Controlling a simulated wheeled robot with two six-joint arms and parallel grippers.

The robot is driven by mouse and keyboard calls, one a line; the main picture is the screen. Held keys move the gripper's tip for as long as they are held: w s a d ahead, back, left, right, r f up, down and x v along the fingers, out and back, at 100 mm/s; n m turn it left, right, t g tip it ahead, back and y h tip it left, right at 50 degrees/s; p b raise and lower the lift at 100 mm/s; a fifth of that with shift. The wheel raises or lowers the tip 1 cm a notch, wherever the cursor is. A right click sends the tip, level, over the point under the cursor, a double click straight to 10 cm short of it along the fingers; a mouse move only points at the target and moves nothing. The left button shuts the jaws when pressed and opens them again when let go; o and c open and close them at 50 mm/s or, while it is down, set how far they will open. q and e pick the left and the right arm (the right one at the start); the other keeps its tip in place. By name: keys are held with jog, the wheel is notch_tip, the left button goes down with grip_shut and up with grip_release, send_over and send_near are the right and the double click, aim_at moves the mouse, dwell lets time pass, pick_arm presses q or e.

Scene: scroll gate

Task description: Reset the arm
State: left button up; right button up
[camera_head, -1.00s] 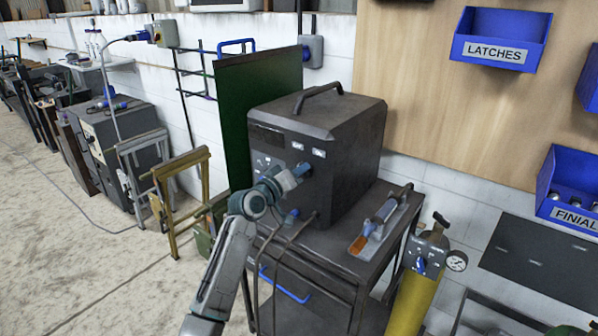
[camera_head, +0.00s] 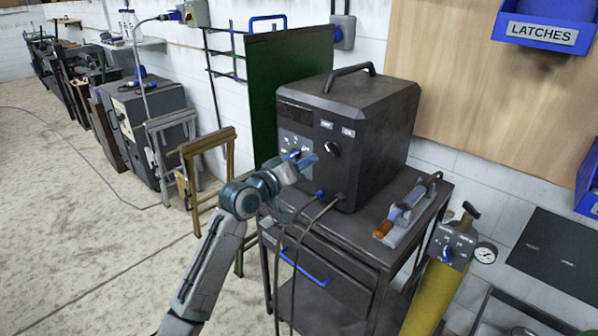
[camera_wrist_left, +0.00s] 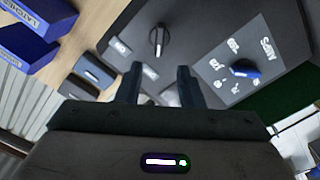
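My left arm comes in from below in the head view, and its gripper (camera_head: 306,162) is in front of the dark welding machine (camera_head: 375,130). It overlaps the lower part of the control panel. In the left wrist view the two fingers (camera_wrist_left: 158,78) stand apart with nothing between them. Beyond them the machine's front shows a black knob (camera_wrist_left: 158,40) and a blue knob (camera_wrist_left: 244,69). The fingers look apart from both knobs. The black knob also shows in the head view (camera_head: 333,149). My right gripper is not in view.
The machine stands on a dark cart (camera_head: 335,255) with a blue handle. A clamp-like tool (camera_head: 408,210) lies beside it. A yellow gas cylinder (camera_head: 435,295) stands right of the cart. A green panel (camera_head: 288,85) is behind. Open floor (camera_head: 90,240) lies left.

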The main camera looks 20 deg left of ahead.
pick_arm(q)
jog(key=shift+v, duration=0.8)
jog(key=s+a+f+g+y, duration=0.1)
jog(key=a+f+g+y, duration=0.1)
jog(key=f, duration=1.1)
jog(key=s+a+f+n+g+y, duration=0.1)
jog(key=s+a+f+g, duration=0.1)
jog(key=f, duration=1.2)
jog(key=s+a+f+g+y, duration=0.1)
jog(key=a+f+g+y, duration=0.15)
jog(key=f, duration=1.05)
jog(key=s+f+m+g, duration=0.1)
jog(key=s+f+g, duration=0.1)
jog(key=s+f, duration=0.7)
jog(key=s+f+g, duration=0.1)
jog(key=s+f, duration=0.6)
jog(key=f, duration=0.5)
jog(key=s+f+m+g, duration=0.1)
jog(key=s+f, duration=0.5)
jog(key=s, duration=0.7)
jog(key=s+d+f+m+g+y, duration=0.1)
jog(key=s+f, duration=0.5)
jog(key=s, duration=0.7)
jog(key=s+d+f+m+g, duration=0.1)
jog(key=s+f+g, duration=0.3)
jog(key=s, duration=1)
jog(key=shift+d+f+m, duration=0.2)
jog(key=shift+f+m, duration=0.6)
jog(key=shift+f, duration=0.2)
